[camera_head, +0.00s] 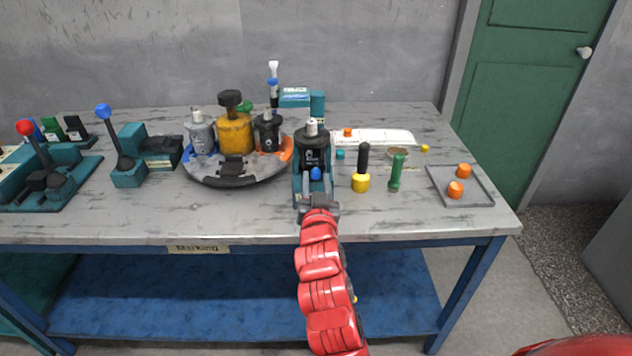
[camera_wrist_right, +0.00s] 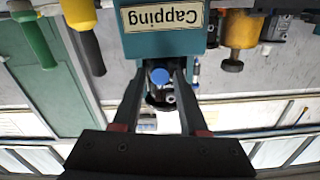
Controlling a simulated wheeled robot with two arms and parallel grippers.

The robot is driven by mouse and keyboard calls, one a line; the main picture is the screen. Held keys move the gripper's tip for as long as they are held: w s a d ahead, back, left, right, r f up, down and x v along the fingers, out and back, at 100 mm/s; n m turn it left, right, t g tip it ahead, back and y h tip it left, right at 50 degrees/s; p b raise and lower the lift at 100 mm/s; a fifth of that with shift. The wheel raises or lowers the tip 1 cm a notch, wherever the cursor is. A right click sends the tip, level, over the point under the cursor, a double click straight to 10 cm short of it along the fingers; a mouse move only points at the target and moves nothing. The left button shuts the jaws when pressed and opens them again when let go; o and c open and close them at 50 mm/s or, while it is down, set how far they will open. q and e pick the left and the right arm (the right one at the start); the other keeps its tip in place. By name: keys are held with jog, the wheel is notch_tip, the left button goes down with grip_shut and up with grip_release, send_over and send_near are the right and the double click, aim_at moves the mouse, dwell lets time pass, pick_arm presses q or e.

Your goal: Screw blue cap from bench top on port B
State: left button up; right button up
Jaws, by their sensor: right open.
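A black motor (camera_head: 312,150) stands upright in the teal capping fixture (camera_head: 298,190) at the front middle of the bench. A blue cap (camera_head: 316,173) shows on the motor's near side; port letters are too small to read. My right gripper (camera_head: 318,194) is at the front of the fixture, just before the blue cap. In the right wrist view, its two fingers (camera_wrist_right: 159,80) are open, with the blue cap (camera_wrist_right: 159,76) between their tips in the picture. I cannot tell whether they touch it. My left gripper is out of view.
A round turntable (camera_head: 235,180) with several motors stands left of the fixture. A yellow-and-black tool (camera_head: 361,170) and a green tool (camera_head: 396,172) stand upright to its right. A grey tray (camera_head: 478,192) with orange caps lies at the right edge. Lever stations (camera_head: 125,170) stand at left.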

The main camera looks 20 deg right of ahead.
jog(key=shift+s+r+n+p, duration=0.15)
jog(key=shift+n+p, duration=0.15)
jog(key=shift+p, duration=0.05)
jog(key=n+p, duration=0.5)
jog(key=n, duration=0.2)
jog(key=shift+r, duration=0.2)
jog(key=shift+f+n, duration=0.1)
jog(key=shift+n, duration=0.6)
jog(key=shift+f+n+p, duration=0.15)
jog(key=shift+n+p, duration=0.2)
jog(key=shift+n, duration=0.25)
jog(key=shift+f, duration=0.1)
jog(key=shift+b, duration=0.3)
grip_shut()
jog(key=shift+d, duration=0.1)
